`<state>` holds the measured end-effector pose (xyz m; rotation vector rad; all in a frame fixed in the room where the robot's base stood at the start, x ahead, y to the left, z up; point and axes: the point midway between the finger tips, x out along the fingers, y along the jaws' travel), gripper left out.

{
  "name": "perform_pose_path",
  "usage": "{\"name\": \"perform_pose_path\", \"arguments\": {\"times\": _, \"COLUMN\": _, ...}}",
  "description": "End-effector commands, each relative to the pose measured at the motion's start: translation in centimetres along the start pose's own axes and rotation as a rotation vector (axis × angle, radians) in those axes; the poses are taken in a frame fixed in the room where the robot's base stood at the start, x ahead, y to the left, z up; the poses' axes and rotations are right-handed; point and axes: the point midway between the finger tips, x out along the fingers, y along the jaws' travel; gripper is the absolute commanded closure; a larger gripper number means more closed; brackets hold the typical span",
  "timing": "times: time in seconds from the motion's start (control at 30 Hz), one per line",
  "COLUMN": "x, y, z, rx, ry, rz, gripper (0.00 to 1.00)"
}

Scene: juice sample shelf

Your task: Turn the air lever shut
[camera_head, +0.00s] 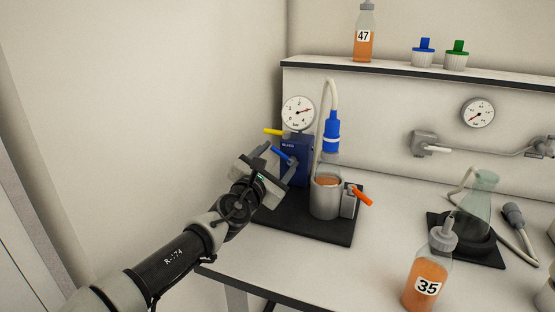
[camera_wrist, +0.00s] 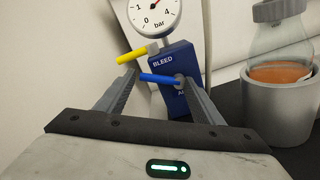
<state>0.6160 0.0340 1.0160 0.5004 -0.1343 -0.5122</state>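The blue valve block (camera_head: 297,172) stands on the black base mat with a pressure gauge on top. In the wrist view the blue block (camera_wrist: 181,62) carries a yellow lever (camera_wrist: 131,55) beside the word BLEED. Below it is a blue lever (camera_wrist: 158,78), pointing left, beside a partly hidden label beginning "AI". The blue lever also shows in the head view (camera_head: 281,154). My gripper (camera_wrist: 162,76) is open at the block's front, its fingers spread to either side of the blue lever. I cannot tell whether a finger touches it.
A metal cup (camera_head: 326,200) holding a bottle of orange juice stands right of the block, close to my gripper. An orange lever (camera_head: 361,197) sticks out beside it. Bottle 35 (camera_head: 426,275) stands at the front right. A wall rises at left.

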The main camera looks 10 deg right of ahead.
Motion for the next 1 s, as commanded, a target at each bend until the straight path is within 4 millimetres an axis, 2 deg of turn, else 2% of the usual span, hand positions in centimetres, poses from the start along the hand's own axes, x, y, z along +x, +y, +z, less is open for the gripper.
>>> {"name": "perform_pose_path", "arguments": {"times": 0.03, "x": 0.0, "y": 0.0, "z": 0.0, "rx": 0.000, "ry": 0.000, "rz": 0.000, "gripper": 0.65}}
{"name": "perform_pose_path", "arguments": {"times": 0.1, "x": 0.0, "y": 0.0, "z": 0.0, "rx": 0.000, "ry": 0.000, "rz": 0.000, "gripper": 0.77}}
{"name": "perform_pose_path", "arguments": {"times": 0.13, "x": 0.0, "y": 0.0, "z": 0.0, "rx": 0.000, "ry": 0.000, "rz": 0.000, "gripper": 0.79}}
{"name": "perform_pose_path", "arguments": {"times": 0.47, "x": 0.0, "y": 0.1, "z": 0.0, "rx": -0.071, "ry": -0.001, "rz": 0.000, "gripper": 0.79}}
{"name": "perform_pose_path", "arguments": {"times": 1.0, "x": 0.0, "y": -0.2, "z": -1.0, "rx": -0.418, "ry": -0.001, "rz": -0.001, "gripper": 0.79}}
